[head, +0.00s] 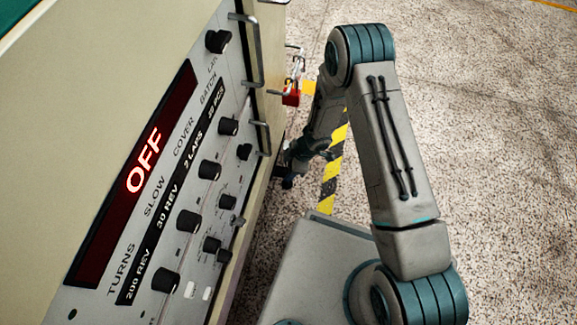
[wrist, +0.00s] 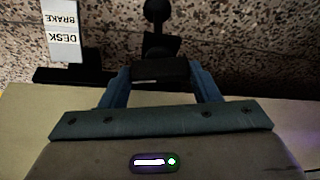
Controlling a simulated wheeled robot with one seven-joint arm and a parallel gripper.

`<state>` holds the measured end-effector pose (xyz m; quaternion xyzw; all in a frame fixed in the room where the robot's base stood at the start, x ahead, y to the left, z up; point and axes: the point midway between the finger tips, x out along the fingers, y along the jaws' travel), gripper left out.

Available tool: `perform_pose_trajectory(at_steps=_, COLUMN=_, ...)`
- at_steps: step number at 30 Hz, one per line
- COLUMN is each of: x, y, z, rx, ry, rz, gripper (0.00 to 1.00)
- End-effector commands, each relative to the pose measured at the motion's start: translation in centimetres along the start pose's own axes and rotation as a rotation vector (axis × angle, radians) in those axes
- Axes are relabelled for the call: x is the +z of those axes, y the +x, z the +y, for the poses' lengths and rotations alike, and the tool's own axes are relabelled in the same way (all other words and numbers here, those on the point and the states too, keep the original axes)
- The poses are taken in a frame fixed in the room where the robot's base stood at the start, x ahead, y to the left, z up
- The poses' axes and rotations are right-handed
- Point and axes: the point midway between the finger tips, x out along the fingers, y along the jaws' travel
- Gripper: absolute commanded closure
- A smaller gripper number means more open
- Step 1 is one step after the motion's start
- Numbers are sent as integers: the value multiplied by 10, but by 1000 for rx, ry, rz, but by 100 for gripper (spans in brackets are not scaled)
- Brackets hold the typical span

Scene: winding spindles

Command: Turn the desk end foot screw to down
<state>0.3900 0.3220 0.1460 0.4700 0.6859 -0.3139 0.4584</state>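In the head view my arm reaches down past the machine's right edge, and my gripper (head: 288,180) is low beside the cabinet, small and dark there. In the wrist view my gripper (wrist: 160,72) shows two blue fingers angling inward to a dark block; I cannot tell whether this is closed fingertips or a held part. Just beyond is a dark upright part with a round black top (wrist: 156,10), possibly the foot screw; I cannot tell its setting or whether my gripper touches it. A white label (wrist: 63,32) reading DESK and BRAKE appears upside down at the upper left.
The cream cabinet (head: 90,90) fills the left, with a knob panel and a red display (head: 142,163) reading OFF. Metal handles (head: 250,70) stick out along its edge. A red padlock (head: 292,94) hangs near my arm. Speckled floor (head: 500,130) at right is clear.

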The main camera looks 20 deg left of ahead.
Motion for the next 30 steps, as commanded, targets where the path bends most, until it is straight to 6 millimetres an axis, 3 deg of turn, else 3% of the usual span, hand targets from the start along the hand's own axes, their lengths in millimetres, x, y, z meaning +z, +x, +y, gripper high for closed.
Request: perform_pose_trajectory(at_steps=30, x=-1, y=0, z=-2, rx=105, ry=255, rz=0, gripper=66)
